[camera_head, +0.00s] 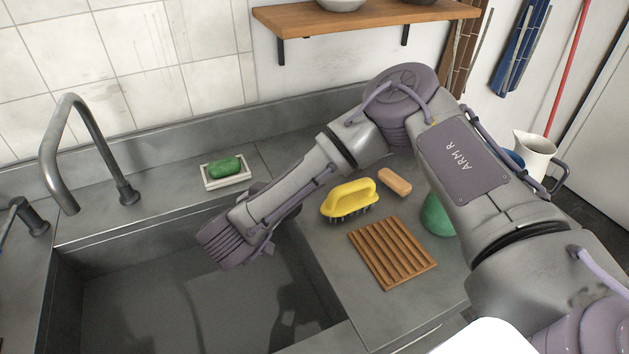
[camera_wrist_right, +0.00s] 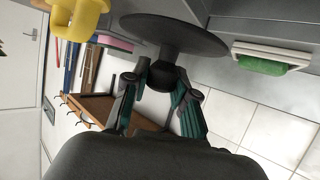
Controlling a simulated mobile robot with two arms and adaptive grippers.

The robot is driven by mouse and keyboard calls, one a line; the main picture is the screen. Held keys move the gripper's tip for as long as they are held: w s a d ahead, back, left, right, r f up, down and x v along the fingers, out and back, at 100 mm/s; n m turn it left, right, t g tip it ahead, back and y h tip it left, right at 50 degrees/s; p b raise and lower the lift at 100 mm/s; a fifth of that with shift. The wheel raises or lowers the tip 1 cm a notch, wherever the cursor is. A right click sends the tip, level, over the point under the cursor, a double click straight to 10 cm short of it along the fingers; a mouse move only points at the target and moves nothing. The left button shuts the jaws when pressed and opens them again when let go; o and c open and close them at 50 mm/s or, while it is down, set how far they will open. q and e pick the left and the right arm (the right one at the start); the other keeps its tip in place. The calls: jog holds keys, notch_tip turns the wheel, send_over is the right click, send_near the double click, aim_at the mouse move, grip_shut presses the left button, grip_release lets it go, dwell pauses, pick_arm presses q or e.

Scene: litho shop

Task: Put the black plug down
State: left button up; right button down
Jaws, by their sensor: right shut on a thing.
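The black plug (camera_wrist_right: 178,33), a dark round disc with a knob on one side, shows in the right wrist view. My right gripper (camera_wrist_right: 163,75) is shut on the knob, with its teal and black fingers on either side. In the head view my right arm reaches left over the grey sink (camera_head: 150,310), and its hand is above the basin's rear right part. The plug and fingertips are hidden behind the hand there. The sink's drain cannot be made out. My left gripper is not in view.
A green soap (camera_head: 226,166) lies in a white dish (camera_head: 226,182) behind the sink. Right of the basin are a yellow brush (camera_head: 349,197), a tan block (camera_head: 395,182) and a slatted wooden rack (camera_head: 392,253). A curved tap (camera_head: 78,140) stands at the left.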

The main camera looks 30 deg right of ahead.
jog(key=w+d+r+p, duration=0.1)
jog(key=w+d+r, duration=0.3)
jog(key=w+d, duration=0.5)
jog(key=shift+m+h, duration=0.3)
jog(key=f, duration=0.1)
jog(key=s+d+f+p, duration=0.1)
jog(key=f, duration=0.1)
jog(key=s+d+f, duration=0.1)
jog(key=f, duration=0.1)
jog(key=shift+d+f, duration=0.1)
jog(key=shift+f, duration=0.15)
notch_tip(320, 180, down, 4)
jog(key=shift+s+r+p, duration=0.1)
jog(key=shift+r+p, duration=0.15)
jog(key=shift+p, duration=0.2)
jog(key=shift+f, duration=0.35)
jog(key=c, duration=0.9)
grip_release()
